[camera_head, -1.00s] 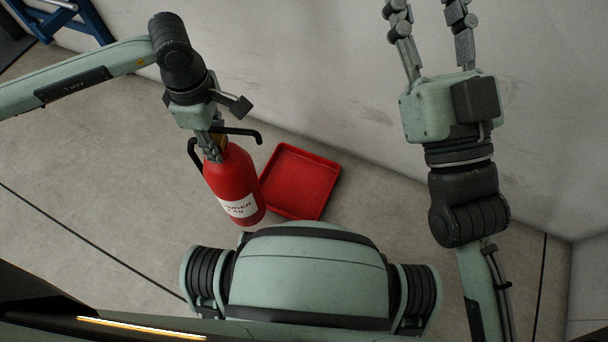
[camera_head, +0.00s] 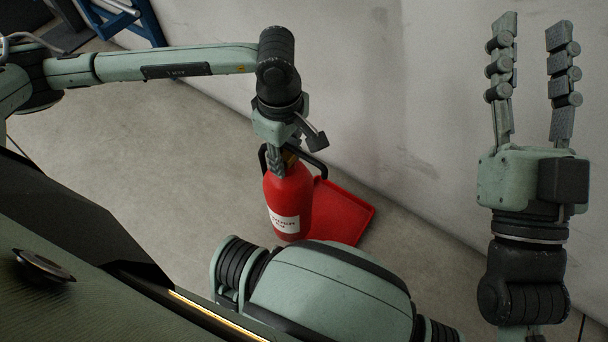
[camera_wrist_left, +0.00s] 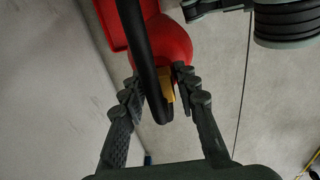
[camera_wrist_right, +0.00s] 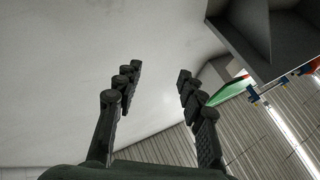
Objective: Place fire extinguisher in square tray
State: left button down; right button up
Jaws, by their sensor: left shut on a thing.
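The red fire extinguisher (camera_head: 288,200) has a white label, a black handle and a black hose. It hangs upright under my left gripper (camera_head: 277,160), which is shut on its neck just below the handle. The left wrist view shows the extinguisher (camera_wrist_left: 170,42) between the fingers of my left gripper (camera_wrist_left: 158,88). The red square tray (camera_head: 345,212) lies on the floor behind and to the right of it, partly covered by the extinguisher and my own body. A corner of the tray (camera_wrist_left: 108,22) shows in the left wrist view. My right gripper (camera_head: 534,75) is open and empty, fingers pointing up.
A pale wall (camera_head: 420,110) rises behind the tray and close to my right gripper. A blue metal frame (camera_head: 125,22) stands at the far left. The concrete floor (camera_head: 130,130) left of the extinguisher is clear.

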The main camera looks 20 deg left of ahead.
pick_arm(q)
jog(key=w+d+f+b, duration=0.2)
jog(key=w+d+f, duration=0.5)
jog(key=w+f, duration=0.2)
jog(key=shift+w+f, duration=0.35)
jog(key=shift+f, duration=0.1)
pick_arm(e)
jog(key=s+r+t, duration=0.1)
jog(key=d+r+t, duration=0.1)
jog(key=s+d+r+t, duration=0.1)
jog(key=shift+s+r+t+y, duration=0.3)
jog(key=shift+y, duration=0.1)
pick_arm(q)
jog(key=c, duration=1.5)
grip_release()
jog(key=shift+s+a+f, duration=0.2)
jog(key=shift+s+f, duration=0.1)
jog(key=shift+f, duration=0.1)
jog(key=o, duration=0.4)
jog(key=shift+c, duration=0.2)
pick_arm(e)
jog(key=shift+s+r, duration=0.15)
jog(key=shift+s, duration=0.05)
pick_arm(q)
jog(key=shift+r, duration=0.1)
